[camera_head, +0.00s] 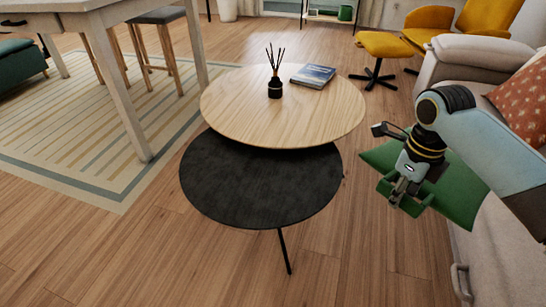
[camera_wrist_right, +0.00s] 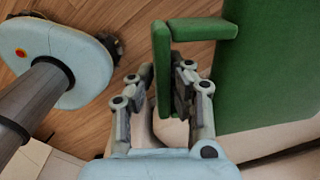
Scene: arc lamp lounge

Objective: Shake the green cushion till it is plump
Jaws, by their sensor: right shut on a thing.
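The green cushion (camera_head: 458,194) hangs in the air at the right in the head view, between the round tables and the sofa. It is tilted, and a green loop like a handle stands off one side. My right gripper (camera_head: 400,196) is shut on this loop and partly covers it and the cushion. In the right wrist view the loop's bar (camera_wrist_right: 163,75) lies between the two fingers of my right gripper (camera_wrist_right: 166,85). The cushion's broad face (camera_wrist_right: 265,70) fills the right side there, beside the fingers. My left gripper is in neither view.
A round wooden table (camera_head: 230,105) carries a reed diffuser (camera_head: 275,88) and a book (camera_head: 313,76). A lower black table (camera_head: 260,185) stands in front. A pale sofa (camera_head: 465,55) with a patterned red cushion (camera_head: 522,100) is at the right. Floor (camera_head: 370,260) below the cushion is clear.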

